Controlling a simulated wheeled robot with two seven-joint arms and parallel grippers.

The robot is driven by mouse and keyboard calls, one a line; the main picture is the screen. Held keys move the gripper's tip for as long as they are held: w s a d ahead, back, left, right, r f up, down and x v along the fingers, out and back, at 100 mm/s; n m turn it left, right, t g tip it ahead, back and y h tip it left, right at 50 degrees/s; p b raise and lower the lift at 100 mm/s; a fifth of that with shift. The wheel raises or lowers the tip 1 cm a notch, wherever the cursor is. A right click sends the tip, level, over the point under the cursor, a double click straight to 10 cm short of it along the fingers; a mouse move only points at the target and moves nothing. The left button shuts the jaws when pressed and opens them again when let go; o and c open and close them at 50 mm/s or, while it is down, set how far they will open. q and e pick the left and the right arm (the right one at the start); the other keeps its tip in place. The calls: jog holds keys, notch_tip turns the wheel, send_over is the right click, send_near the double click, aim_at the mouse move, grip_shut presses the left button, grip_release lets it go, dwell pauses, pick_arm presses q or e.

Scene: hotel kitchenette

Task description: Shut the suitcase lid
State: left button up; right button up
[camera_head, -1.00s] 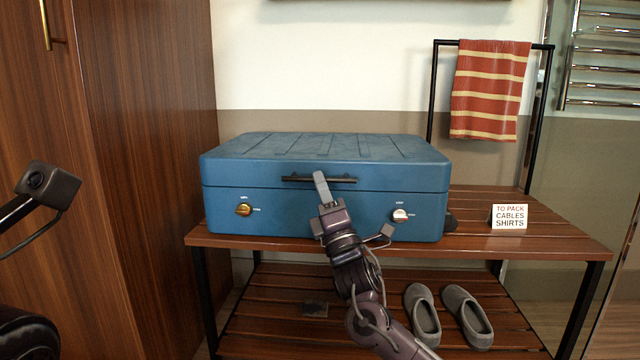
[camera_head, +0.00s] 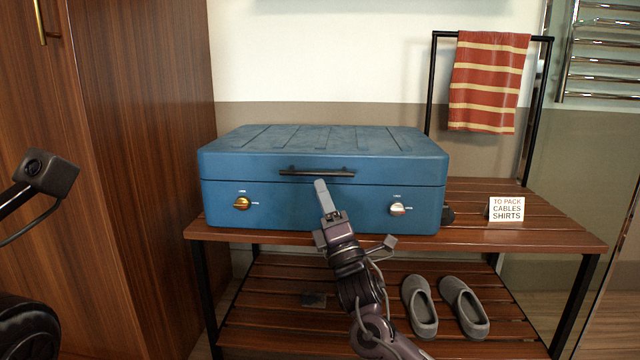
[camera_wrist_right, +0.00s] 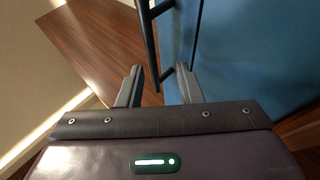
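The blue suitcase (camera_head: 260,205) stands on the slatted wooden bench. Its lid (camera_head: 230,162) lies down flat on the base, with only a thin dark seam between them. A black handle (camera_head: 317,172) is on the lid's front; it also shows in the wrist view (camera_wrist_right: 149,45). A gold knob (camera_head: 242,203) and a silver knob (camera_head: 398,209) sit on the base's front. My right gripper (camera_head: 320,184) is in front of the suitcase, its tips just below the handle. In the wrist view its fingers (camera_wrist_right: 158,68) are apart and empty. My left gripper's fingers are out of view.
The bench (camera_head: 560,232) has free room right of the suitcase, around a small sign (camera_head: 506,209). Grey slippers (camera_head: 464,307) lie on the lower shelf. A striped towel (camera_head: 488,85) hangs on the rack behind. A wooden cabinet (camera_head: 145,150) stands at left.

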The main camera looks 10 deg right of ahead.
jog(key=shift+p+v, duration=0.9)
jog(key=shift+v, duration=1.75)
